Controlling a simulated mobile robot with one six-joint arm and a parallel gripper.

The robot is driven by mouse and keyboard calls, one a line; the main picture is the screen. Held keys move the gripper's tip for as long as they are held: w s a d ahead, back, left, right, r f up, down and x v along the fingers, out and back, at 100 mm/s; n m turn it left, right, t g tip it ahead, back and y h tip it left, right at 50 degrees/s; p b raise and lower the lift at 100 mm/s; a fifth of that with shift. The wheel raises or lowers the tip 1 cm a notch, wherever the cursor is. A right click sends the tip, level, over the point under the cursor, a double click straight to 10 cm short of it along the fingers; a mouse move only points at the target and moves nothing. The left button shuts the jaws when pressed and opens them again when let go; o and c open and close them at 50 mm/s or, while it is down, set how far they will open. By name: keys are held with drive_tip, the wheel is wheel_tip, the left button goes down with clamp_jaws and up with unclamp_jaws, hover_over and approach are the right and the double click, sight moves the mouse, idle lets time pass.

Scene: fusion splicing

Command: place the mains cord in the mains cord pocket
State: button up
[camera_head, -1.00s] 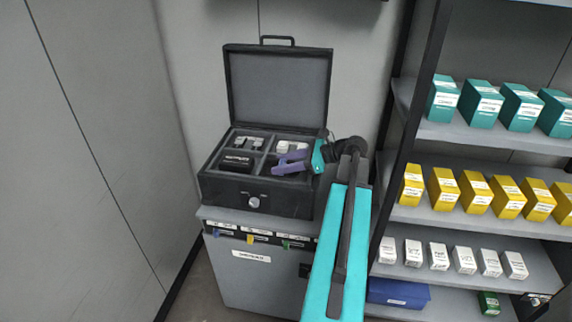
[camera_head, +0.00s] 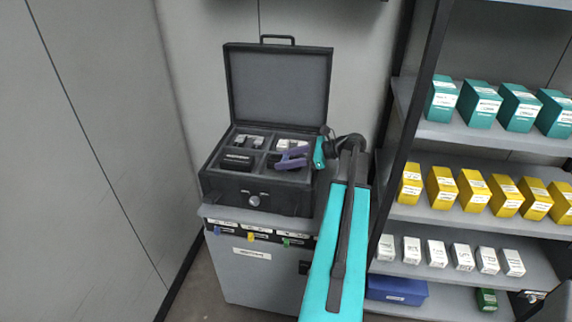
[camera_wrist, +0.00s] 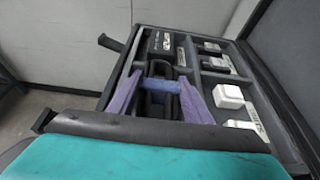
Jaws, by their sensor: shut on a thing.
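An open black case (camera_head: 258,198) stands on a cabinet, its interior split into several pockets. My gripper (camera_head: 284,160), with purple fingers, reaches in from the right over the front right pocket. In the wrist view my gripper (camera_wrist: 160,88) is shut on a black looped bundle with a blue-purple band across it, which looks like the mains cord (camera_wrist: 158,104). The bundle sits between the fingers, low at that pocket. I cannot tell whether it touches the pocket floor, as the fingers and the near rim hide it.
A black labelled box (camera_head: 237,160) fills the front left pocket. White blocks (camera_wrist: 229,96) and grey-white pieces (camera_wrist: 210,48) lie in the back pockets. The raised lid (camera_head: 280,88) stands behind. A shelf rack (camera_head: 470,135) with boxes is close on the right.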

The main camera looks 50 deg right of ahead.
drive_tip(key=shift+f+p, duration=0.5)
drive_tip(key=shift+f, duration=0.75)
drive_tip(key=shift+f, duration=0.2)
drive_tip(key=o, duration=1.2)
drive_tip(key=shift+r, duration=0.2)
drive_tip(key=shift+s+d, duration=0.15)
drive_tip(key=shift+b+v, duration=1.4)
drive_tip(key=shift+v, duration=2.2)
drive_tip(key=shift+r, duration=0.1)
